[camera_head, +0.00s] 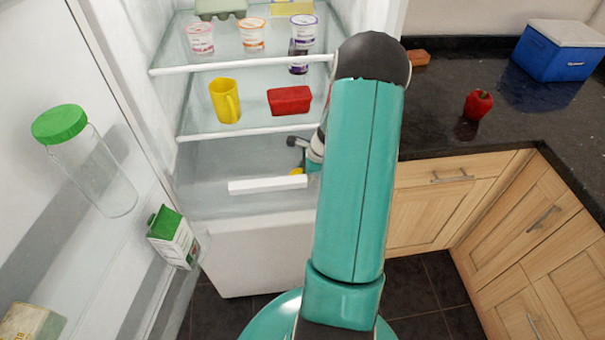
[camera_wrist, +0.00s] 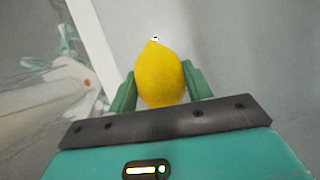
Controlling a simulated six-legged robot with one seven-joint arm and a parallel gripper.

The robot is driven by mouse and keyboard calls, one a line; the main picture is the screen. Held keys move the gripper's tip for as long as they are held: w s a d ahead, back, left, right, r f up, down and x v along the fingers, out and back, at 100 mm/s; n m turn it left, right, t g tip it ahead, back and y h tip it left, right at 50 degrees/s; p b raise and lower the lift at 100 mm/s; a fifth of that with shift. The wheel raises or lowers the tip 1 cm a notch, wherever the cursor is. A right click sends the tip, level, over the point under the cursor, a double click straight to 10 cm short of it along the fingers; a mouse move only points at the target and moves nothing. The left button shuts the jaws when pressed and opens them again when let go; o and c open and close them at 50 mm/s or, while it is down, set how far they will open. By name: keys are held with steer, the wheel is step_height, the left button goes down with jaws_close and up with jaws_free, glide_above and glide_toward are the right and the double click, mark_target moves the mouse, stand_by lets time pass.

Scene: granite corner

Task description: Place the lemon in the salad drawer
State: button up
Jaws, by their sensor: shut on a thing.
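The yellow lemon (camera_wrist: 160,75) is between the two green fingers of my gripper (camera_wrist: 160,82) in the wrist view, and the fingers are shut on it. In the head view a small part of the lemon (camera_head: 297,171) shows beside my gripper (camera_head: 303,168), mostly hidden by my arm. The salad drawer (camera_head: 266,185) is the clear bin low in the fridge with a white handle bar. The lemon appears at or just behind this bar; its exact height over the drawer floor cannot be told.
The shelf above holds a yellow mug (camera_head: 225,100) and a red container (camera_head: 289,101). The open fridge door on the left carries a green-lidded jar (camera_head: 85,160) and a carton (camera_head: 172,238). A red pepper (camera_head: 478,104) and blue cooler (camera_head: 558,52) stand on the counter.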

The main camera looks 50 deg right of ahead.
steer(key=shift+f, duration=0.1)
steer(key=o, duration=1.1)
